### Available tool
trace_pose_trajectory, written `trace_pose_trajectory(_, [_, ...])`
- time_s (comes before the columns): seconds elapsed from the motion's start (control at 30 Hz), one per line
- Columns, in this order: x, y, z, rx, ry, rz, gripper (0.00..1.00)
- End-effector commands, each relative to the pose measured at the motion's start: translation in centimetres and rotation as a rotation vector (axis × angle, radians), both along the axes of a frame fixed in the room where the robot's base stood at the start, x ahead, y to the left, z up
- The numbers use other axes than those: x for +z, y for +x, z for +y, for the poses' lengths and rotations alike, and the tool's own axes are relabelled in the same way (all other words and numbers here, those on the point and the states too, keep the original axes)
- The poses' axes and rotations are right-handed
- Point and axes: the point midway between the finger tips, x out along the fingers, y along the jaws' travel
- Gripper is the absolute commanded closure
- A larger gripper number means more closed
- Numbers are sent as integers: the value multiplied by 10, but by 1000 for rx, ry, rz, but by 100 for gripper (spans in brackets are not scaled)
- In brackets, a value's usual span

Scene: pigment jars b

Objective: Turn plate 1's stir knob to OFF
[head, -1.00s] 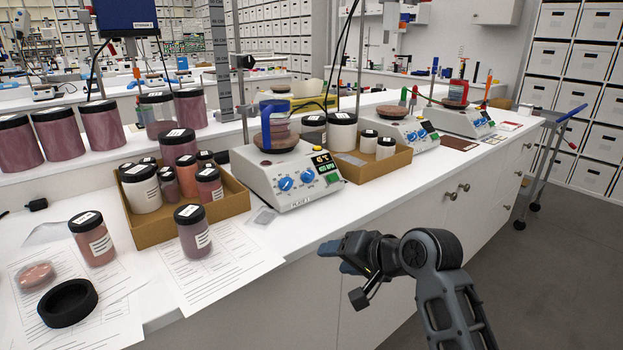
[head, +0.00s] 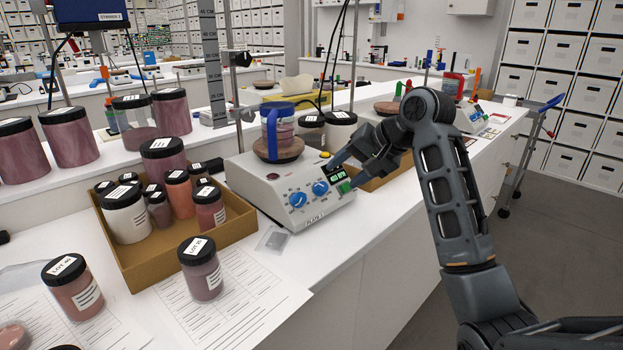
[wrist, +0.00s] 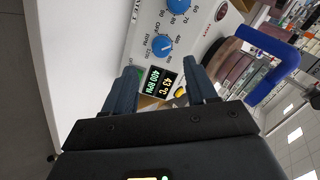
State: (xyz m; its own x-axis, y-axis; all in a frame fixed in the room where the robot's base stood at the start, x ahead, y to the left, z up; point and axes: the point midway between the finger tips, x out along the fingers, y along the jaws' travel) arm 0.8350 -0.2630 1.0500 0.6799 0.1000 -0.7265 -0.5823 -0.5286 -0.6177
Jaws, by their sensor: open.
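Plate 1 (head: 258,184) is a white hotplate with two blue knobs and a small display on its sloped front. The stir knob (head: 320,187) is the right one, nearer the display; in the wrist view the stir knob (wrist: 162,45) has RPM markings beside it. Its pointer is too small to read surely. The display (wrist: 158,82) reads 43 °C and 400 RPM. The other blue knob (wrist: 180,6) is cut by the top edge. My gripper (wrist: 160,68) is open and empty, its fingertips over the display side, just short of the stir knob. In the head view my gripper (head: 343,172) partly covers the display.
A jar in a blue-handled holder (head: 279,127) stands on plate 1's top, close to my gripper. A cardboard tray of jars (head: 143,276) is at the left, and another tray (head: 376,181) is behind my gripper. Loose jars and papers lie in front; the bench edge there is clear.

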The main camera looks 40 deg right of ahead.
Motion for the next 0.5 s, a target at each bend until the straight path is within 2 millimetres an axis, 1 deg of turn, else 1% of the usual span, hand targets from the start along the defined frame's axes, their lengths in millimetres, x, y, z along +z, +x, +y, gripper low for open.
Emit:
trace_pose_trajectory(0.17, [-9,8,0,-1,1,4,43])
trace_pose_trajectory(0.5, [-45,42,6,-1,2,3,43])
